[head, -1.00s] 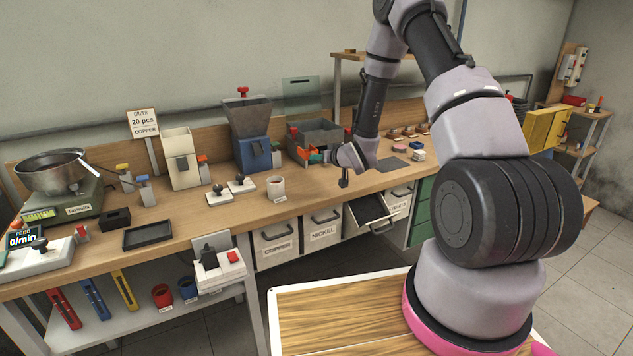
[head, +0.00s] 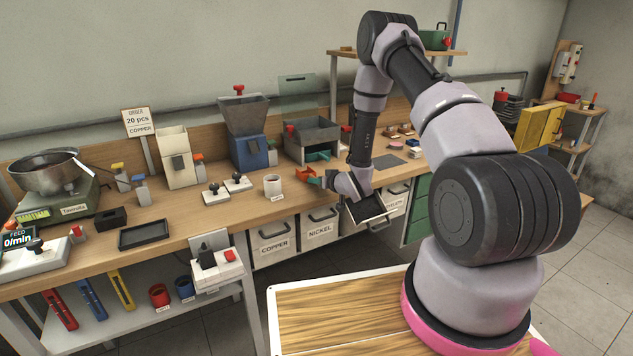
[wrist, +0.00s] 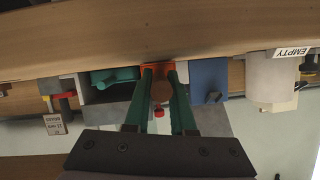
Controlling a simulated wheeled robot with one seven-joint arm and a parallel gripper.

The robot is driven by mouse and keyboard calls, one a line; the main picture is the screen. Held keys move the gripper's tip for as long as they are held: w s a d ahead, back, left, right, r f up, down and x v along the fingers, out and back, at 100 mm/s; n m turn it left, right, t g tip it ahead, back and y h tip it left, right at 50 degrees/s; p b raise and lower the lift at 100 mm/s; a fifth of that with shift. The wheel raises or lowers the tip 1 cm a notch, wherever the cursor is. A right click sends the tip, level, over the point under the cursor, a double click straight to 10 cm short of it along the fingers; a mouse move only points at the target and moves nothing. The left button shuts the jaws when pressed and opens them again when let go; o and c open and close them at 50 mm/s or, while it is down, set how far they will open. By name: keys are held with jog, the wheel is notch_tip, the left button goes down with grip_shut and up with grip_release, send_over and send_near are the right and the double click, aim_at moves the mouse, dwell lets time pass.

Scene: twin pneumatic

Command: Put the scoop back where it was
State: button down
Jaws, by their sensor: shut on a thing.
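An orange scoop (head: 308,177) is at my gripper (head: 325,181), over the bench's front part, below and in front of the grey bin (head: 311,131). In the wrist view the orange scoop (wrist: 157,69) sits at the tips of my gripper's green fingers (wrist: 159,74), which are shut on it. Part of the scoop is hidden by the fingers. A teal piece (head: 319,156) shows at the bin's front opening; it also shows in the wrist view (wrist: 115,77), apart from my fingers.
A white cup (head: 272,186) and a blue hopper (head: 249,151) stand to the left of my gripper. An open drawer (head: 368,208) juts out below my wrist. A grey mat (head: 388,162) and small items lie to the right. Bench space between cup and gripper is clear.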

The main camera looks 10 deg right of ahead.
jog(key=c, duration=0.8)
grip_release()
jog(key=shift+f, duration=0.1)
jog(key=shift+o, duration=0.2)
